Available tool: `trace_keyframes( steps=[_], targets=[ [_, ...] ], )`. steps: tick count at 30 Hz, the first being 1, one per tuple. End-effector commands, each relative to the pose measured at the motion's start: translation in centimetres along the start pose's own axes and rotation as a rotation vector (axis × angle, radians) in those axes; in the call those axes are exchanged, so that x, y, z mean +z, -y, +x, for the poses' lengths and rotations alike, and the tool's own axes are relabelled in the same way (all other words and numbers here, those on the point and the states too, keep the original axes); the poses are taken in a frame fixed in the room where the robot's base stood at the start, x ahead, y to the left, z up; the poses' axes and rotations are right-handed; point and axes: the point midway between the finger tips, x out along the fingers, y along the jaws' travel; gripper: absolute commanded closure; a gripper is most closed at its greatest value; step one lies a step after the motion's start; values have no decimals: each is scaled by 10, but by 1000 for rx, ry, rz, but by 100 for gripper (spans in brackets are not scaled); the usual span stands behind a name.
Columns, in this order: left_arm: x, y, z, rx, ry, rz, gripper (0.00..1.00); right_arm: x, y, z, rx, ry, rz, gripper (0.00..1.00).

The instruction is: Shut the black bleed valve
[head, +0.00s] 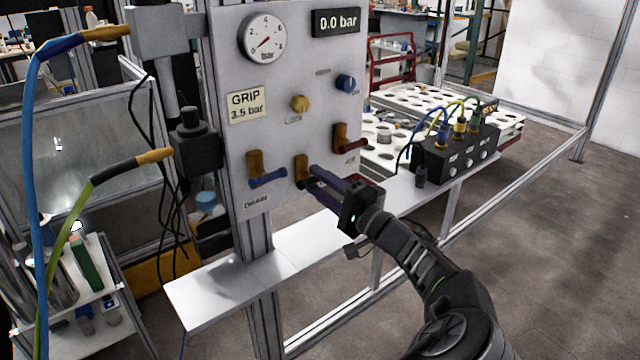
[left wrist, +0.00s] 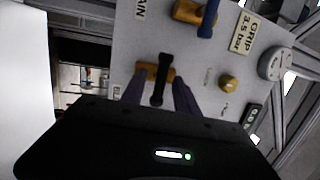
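The black bleed valve has a brass body (head: 300,171) in the lower middle of the grey panel. Its black lever (left wrist: 158,88) points away from the body toward my gripper. In the head view the lever is mostly hidden by my fingers. My left gripper (head: 326,187) is at this valve, reaching in from the lower right. In the left wrist view its two fingers (left wrist: 158,96) are apart, one on each side of the lever, with a gap visible on both sides. My right gripper is in neither view.
A blue-lever valve (head: 267,179) marked DRAIN is left of it, and a red-lever valve (head: 350,141) right. A yellow knob (head: 300,103) and blue knob (head: 345,83) sit above. The gauge (head: 263,39) and display (head: 336,22) top the panel; a white shelf (head: 235,285) lies below.

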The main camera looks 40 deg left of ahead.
Motion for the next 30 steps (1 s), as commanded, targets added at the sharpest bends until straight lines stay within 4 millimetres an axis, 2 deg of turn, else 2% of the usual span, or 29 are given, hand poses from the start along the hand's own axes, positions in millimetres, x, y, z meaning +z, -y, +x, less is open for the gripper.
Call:
trace_keyframes(
  steps=[7, 19, 23, 30],
  targets=[
    [-1, -1, -12, 1, -3, -1, 63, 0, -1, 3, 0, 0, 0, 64],
    [-1, -1, -71, 0, -2, -1, 63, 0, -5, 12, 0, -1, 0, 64],
    [0, -1, -78, 0, -1, 1, 63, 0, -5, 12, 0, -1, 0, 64],
    [0, 0, -78, 0, 0, 1, 63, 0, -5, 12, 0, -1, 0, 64]
  ],
)
